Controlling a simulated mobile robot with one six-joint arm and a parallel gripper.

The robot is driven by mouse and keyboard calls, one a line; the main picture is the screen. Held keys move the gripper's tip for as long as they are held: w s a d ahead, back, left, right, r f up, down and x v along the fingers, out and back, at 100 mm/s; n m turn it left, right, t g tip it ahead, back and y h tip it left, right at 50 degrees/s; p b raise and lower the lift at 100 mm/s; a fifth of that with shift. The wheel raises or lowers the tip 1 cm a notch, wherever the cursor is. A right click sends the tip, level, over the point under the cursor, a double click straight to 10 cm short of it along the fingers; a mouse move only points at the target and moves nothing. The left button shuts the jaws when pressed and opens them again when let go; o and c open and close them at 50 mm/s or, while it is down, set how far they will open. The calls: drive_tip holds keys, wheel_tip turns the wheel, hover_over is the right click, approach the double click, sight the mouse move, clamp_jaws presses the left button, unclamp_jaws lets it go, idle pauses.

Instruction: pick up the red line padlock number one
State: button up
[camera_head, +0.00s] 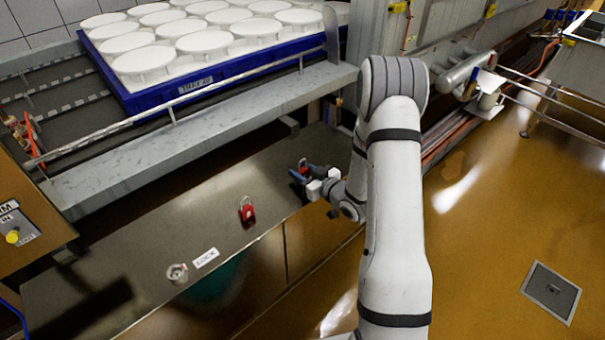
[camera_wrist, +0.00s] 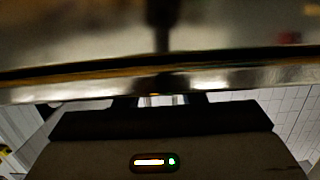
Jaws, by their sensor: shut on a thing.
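My gripper (camera_head: 301,174) is low over the far end of the steel counter and is shut on a small red padlock (camera_head: 303,162). Only part of that padlock shows between the blue fingertips, and its number cannot be read. I cannot tell whether it still touches the counter. A second red padlock (camera_head: 248,212) with a metal shackle stands on the counter, nearer and to the left, apart from my gripper. In the wrist view, the fingertips and held padlock are not clear; a blurred red patch (camera_wrist: 290,38) shows at upper right.
The steel counter (camera_head: 130,245) also holds a white LOCK label (camera_head: 206,258) and a small round metal piece (camera_head: 177,273). Open brown floor (camera_head: 490,230) lies to the right.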

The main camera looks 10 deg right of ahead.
drive_tip(key=c, duration=0.4)
